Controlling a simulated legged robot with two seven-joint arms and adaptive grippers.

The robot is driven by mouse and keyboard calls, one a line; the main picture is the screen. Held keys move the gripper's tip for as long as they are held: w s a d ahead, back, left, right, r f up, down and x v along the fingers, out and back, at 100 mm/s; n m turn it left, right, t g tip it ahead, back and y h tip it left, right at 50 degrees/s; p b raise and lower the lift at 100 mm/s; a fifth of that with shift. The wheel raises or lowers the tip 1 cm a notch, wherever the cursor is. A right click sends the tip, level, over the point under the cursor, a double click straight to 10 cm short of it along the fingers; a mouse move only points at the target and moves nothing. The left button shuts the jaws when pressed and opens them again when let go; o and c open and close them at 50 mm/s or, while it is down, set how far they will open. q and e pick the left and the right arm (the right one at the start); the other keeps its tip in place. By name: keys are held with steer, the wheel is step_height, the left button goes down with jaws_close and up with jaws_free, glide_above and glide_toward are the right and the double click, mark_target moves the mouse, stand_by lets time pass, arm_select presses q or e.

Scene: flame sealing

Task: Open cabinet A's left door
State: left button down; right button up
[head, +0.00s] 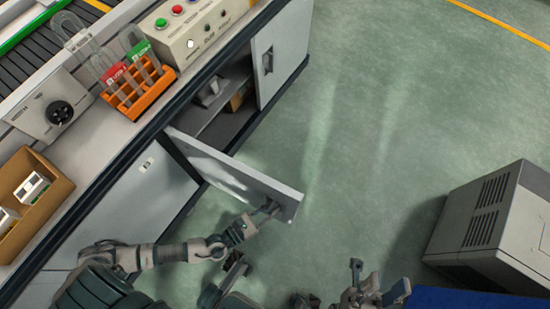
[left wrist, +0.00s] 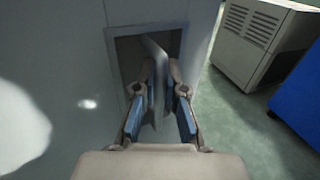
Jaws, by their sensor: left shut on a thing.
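The cabinet (head: 120,180) under the workbench has one grey door (head: 225,170) swung out from its front, leaving an opening with a shelf behind it. My left gripper (head: 270,208) is at the free end of this door. In the left wrist view its two blue-padded fingers (left wrist: 158,98) are shut on the handle (left wrist: 157,62) in the door's dark recess (left wrist: 128,50). My right gripper (head: 378,284) has its fingers apart at the bottom of the head view, empty and away from the cabinet. No letter label on the cabinet can be read.
Another door (head: 283,50) beside the opening appears closed. Small things, one a brown box (head: 241,95), lie inside. An orange rack (head: 140,95) and a button box (head: 195,30) stand on the bench. A grey vented unit (head: 490,225) stands at right. The green floor between is clear.

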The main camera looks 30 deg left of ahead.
arm_select(q)
steer(key=shift+s+f, duration=0.1)
steer(key=shift+s, duration=0.2)
steer(key=c, duration=1.5)
jaws_free()
